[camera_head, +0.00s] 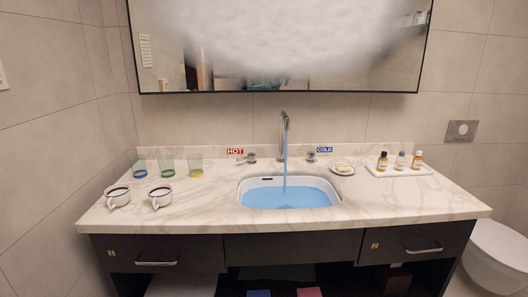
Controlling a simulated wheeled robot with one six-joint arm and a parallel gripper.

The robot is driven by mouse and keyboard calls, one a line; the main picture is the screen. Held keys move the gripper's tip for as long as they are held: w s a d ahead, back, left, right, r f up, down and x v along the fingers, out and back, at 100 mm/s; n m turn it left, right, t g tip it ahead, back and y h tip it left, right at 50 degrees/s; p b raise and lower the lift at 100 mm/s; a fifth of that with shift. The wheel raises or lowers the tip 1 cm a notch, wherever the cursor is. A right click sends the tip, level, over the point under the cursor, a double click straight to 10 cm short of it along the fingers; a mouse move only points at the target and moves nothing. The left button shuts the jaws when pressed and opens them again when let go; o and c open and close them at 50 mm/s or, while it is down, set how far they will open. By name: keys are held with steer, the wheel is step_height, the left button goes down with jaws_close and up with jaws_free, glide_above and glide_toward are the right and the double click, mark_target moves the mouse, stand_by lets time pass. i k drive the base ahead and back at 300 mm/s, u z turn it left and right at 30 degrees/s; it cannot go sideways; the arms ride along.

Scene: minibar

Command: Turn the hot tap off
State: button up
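The hot tap handle (247,158) is a small metal lever on the counter, left of the spout, below a red HOT label (235,151). The cold tap handle (312,157) is right of the spout, near a blue COLD label (324,149). Blue water (285,170) runs from the tall metal spout (284,122) into the white sink (243,190), where blue water stands. Which handle is open I cannot tell at this size. My gripper is not in view.
Two white cups (117,197) with dark contents and several glasses (167,168) stand on the left of the marble counter (215,211). A soap dish (342,169) and a tray (398,172) with several bottles are on the right. A mirror (280,40) hangs above.

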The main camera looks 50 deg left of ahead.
mark_target(251, 157)
steer(key=u, duration=1.95)
steer(key=i, duration=2.2)
steer(key=z, duration=0.05)
